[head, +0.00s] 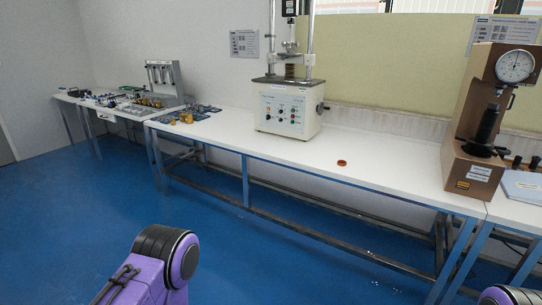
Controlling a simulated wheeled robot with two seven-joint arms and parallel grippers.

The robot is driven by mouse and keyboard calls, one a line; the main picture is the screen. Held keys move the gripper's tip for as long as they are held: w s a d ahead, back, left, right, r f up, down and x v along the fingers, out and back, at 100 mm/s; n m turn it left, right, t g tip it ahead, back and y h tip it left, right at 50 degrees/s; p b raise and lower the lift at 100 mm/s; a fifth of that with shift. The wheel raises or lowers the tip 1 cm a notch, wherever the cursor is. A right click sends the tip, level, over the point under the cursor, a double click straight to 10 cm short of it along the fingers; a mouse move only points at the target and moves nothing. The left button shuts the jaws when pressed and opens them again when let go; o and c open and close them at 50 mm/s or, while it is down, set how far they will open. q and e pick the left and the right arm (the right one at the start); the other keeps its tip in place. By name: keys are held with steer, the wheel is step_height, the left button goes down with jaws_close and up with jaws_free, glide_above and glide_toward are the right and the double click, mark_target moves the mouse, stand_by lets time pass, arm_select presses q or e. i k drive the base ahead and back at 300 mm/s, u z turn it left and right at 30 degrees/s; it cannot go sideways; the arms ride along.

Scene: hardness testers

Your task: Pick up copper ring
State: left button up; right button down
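The copper ring (341,163) is a small orange-brown round piece lying on the white table (390,179). It sits between the cream testing machine and the brown hardness tester, with clear tabletop around it. Purple and black parts of my arms show at the bottom left and bottom right corner, well below and in front of the table. Neither of my grippers is in the picture, so their fingers cannot be seen.
The cream testing machine (288,108) stands left of the ring. The brown hardness tester (485,125) with a dial stands to the right. Small parts (185,116) lie on the table's left end. Another bench (110,105) is farther left. Blue floor (260,260) lies open before the table.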

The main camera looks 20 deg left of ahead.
mark_target(344, 164)
steer(key=u, duration=0.7)
steer(key=i, duration=1.9)
steer(key=z, duration=1)
steer(key=i, duration=0.75)
steer(key=z, duration=0.8)
